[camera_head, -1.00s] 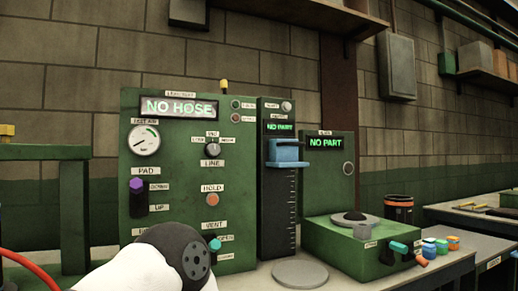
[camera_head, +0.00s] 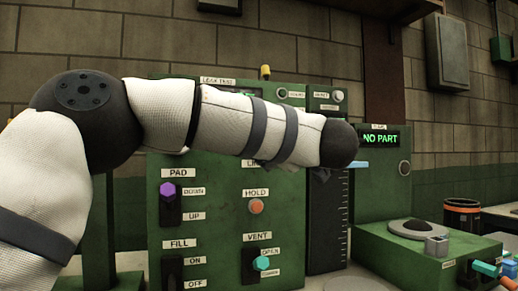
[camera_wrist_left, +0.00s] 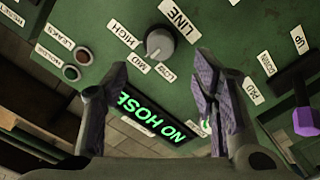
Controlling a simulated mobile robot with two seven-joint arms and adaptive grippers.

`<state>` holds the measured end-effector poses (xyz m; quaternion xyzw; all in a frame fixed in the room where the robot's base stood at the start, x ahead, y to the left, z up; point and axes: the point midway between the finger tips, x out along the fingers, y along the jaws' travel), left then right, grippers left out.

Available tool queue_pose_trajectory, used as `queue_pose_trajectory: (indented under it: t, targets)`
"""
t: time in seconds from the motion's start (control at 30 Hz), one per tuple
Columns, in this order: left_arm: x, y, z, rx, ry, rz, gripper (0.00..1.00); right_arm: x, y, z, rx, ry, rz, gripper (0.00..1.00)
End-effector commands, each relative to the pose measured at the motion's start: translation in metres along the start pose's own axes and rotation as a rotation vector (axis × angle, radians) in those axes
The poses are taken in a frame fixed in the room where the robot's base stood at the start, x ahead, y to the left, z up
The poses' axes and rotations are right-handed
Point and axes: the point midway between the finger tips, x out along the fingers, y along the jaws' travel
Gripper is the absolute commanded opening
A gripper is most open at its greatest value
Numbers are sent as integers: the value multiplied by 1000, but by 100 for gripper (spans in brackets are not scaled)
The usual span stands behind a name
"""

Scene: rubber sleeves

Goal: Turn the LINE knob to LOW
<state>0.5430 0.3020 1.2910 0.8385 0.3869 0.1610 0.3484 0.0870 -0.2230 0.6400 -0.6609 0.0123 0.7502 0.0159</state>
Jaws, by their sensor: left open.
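The grey LINE knob (camera_wrist_left: 160,43) shows on the green panel in the left wrist view. Its labels HIGH (camera_wrist_left: 122,35), MID (camera_wrist_left: 138,67) and LOW (camera_wrist_left: 168,73) lie around it. Its pointer seems to face near MID, but it is too small to be sure. My left gripper (camera_wrist_left: 160,82) is open and empty, its two fingers spread with the knob between and beyond them, apart from it. In the head view my left arm crosses the panel and hides the knob. My right gripper is not in view.
The panel also carries a purple-topped PAD switch (camera_head: 167,190), an orange HOLD button (camera_head: 256,207) and a teal VENT lever (camera_head: 261,263). A green box (camera_head: 430,255) with levers stands on the bench at right. The NO HOSE display (camera_wrist_left: 150,118) is lit.

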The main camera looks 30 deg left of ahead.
Motion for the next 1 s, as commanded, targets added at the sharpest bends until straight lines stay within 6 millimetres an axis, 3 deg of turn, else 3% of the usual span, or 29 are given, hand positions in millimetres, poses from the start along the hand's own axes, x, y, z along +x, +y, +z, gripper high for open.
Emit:
queue_pose_trajectory:
  t: [0.1, 0.3, 0.67, 0.9, 1.0]
  targets:
    - [33, -2, 1, 0, 0, -5, 53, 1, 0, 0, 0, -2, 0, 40]
    - [71, -1, 0, 0, 1, -1, 53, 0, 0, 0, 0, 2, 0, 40]
    - [82, 0, 0, 2, 1, 1, 53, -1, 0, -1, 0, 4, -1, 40]
    - [82, 0, 0, 2, 1, 1, 5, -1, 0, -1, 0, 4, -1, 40]
    - [82, 0, 1, 2, 1, 1, 5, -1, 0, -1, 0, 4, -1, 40]
